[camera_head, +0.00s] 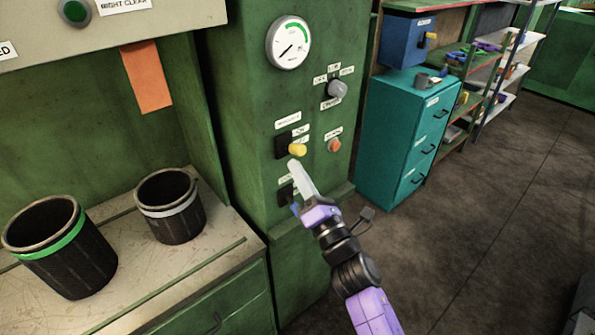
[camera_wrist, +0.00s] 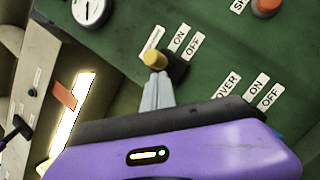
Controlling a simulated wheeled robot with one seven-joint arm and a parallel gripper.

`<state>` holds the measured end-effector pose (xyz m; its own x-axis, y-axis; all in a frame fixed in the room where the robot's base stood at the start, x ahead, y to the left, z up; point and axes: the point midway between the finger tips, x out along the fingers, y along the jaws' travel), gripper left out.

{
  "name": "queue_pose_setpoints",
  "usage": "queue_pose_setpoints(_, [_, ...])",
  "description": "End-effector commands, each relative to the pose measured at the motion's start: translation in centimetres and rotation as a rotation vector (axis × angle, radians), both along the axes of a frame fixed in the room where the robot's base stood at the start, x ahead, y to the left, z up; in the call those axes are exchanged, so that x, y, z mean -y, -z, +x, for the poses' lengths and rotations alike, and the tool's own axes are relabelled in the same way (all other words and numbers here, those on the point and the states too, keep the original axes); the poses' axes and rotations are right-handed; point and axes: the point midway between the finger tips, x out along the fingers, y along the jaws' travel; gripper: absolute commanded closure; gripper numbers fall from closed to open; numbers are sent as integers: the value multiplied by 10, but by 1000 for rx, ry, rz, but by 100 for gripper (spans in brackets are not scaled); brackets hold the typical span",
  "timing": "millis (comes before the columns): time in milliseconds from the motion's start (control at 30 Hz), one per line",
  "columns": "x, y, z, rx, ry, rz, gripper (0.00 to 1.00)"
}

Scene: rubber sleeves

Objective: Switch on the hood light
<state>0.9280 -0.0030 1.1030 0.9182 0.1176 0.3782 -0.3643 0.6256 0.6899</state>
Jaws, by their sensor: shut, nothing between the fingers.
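A yellow-knobbed switch (camera_head: 297,150) on a black base sits on the green panel, beside ON and OFF labels. It also shows in the wrist view (camera_wrist: 153,59); its name label is too small to read, and I cannot tell which setting it is at. My gripper (camera_head: 293,165) is shut and empty, its pale fingertips just below the yellow knob. In the wrist view the fingertips (camera_wrist: 158,78) appear right at the knob; I cannot tell whether they touch. A lower switch (camera_head: 287,194) is partly hidden by my gripper; its label ends in "OVER".
A red-orange button (camera_head: 334,145), a grey rotary knob (camera_head: 337,89) and a round gauge (camera_head: 288,43) share the panel. Two dark bins (camera_head: 60,247) (camera_head: 171,207) stand on the bench at left. A teal cabinet (camera_head: 405,137) stands at right, with open floor before it.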

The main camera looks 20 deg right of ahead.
Motion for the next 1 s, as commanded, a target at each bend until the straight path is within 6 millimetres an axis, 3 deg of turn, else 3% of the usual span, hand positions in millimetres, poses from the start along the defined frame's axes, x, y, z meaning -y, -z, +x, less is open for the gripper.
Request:
queue_pose_setpoints(500, [9,28,-65,-1,0,1,100])
queue_pose_setpoints(1000, [10,28,-69,1,1,0,100])
